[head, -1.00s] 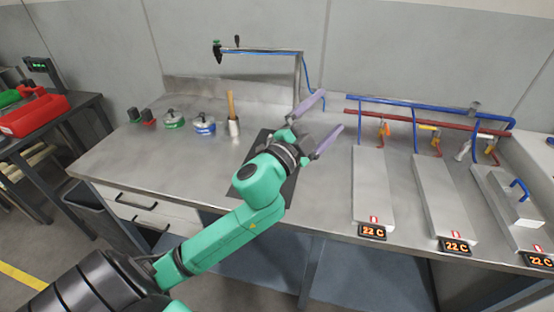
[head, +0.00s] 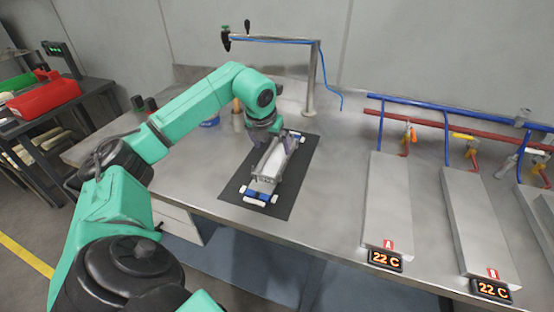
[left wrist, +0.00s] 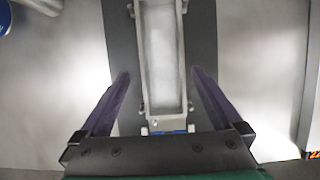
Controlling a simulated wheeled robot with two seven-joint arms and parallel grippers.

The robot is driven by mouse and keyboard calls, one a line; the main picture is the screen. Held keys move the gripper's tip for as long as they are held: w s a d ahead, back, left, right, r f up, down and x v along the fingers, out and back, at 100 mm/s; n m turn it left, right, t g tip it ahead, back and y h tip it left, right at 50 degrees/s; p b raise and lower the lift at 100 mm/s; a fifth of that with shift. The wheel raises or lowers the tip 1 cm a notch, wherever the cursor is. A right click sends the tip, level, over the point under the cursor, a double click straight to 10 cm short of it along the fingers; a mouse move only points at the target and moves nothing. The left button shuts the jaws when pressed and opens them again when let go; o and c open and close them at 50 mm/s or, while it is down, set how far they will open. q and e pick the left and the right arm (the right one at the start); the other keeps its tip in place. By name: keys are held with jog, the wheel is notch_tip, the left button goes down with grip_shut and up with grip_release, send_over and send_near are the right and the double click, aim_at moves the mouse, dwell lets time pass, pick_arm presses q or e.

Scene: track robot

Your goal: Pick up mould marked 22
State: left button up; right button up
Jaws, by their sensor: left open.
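A long, narrow, light-grey open mould (head: 268,160) with white and blue end pieces lies on a black mat (head: 236,190) on the steel bench. No number can be read on it. It also shows in the left wrist view (left wrist: 162,55), with a pale inside. My left gripper (head: 272,140) is over the far part of the mould, pointing down. In the left wrist view its purple fingers (left wrist: 160,78) are open, one on each side of the mould, with gaps. The fingertips' height is hard to tell. My right gripper is not in view.
Metal plates stand to the right, one marked A (head: 388,205) and one marked B (head: 480,225), with displays reading 22 C. Red and blue pipes (head: 440,125) run behind them. A post with an arm (head: 312,80) stands behind the mat. Bare bench lies between mat and plates.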

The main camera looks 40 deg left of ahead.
aim_at(277, 158)
pick_arm(q)
jog(key=p+x, duration=0.1)
jog(key=x, duration=0.5)
jog(key=shift+w+d+f+p, duration=0.1)
jog(key=shift+w+f+p, duration=0.1)
jog(key=shift+p, duration=0.2)
jog(key=shift+w+f, duration=0.1)
grip_shut()
